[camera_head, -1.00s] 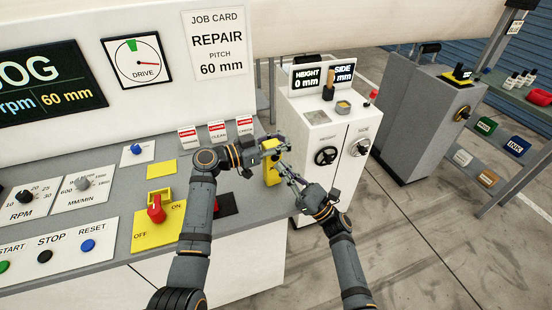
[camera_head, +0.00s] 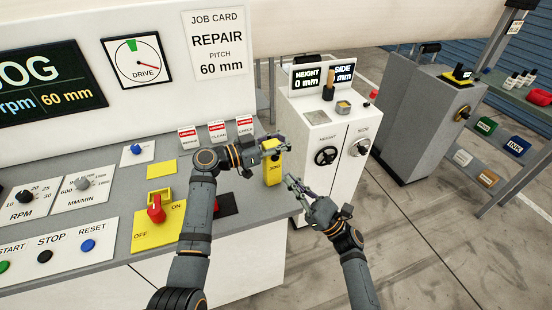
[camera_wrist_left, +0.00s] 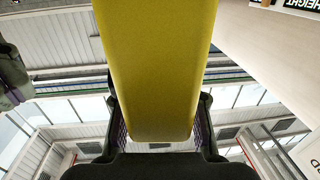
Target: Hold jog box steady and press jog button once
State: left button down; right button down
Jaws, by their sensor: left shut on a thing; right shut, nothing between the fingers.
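The yellow jog box (camera_head: 272,172) stands upright at the right end of the grey bench, with dark lettering on its front. My left gripper (camera_head: 276,148) is shut on its upper part. In the left wrist view the yellow jog box (camera_wrist_left: 158,70) fills the middle, between the two dark fingers (camera_wrist_left: 158,130). The jog button cannot be made out clearly; a small dark spot (camera_head: 276,157) shows high on the box's front. My right gripper (camera_head: 293,184) is shut and empty, a little to the right of the box and below its top, apart from it.
A white cabinet (camera_head: 320,185) with HEIGHT and SIDE dials stands just right of the bench. On the bench (camera_head: 225,180) are a yellow OFF/ON panel (camera_head: 160,230) with a red switch and several small cards behind. Open floor (camera_head: 430,240) lies to the right.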

pick_arm(q)
jog(key=c, duration=0.8)
grip_release()
jog(key=shift+a, duration=0.1)
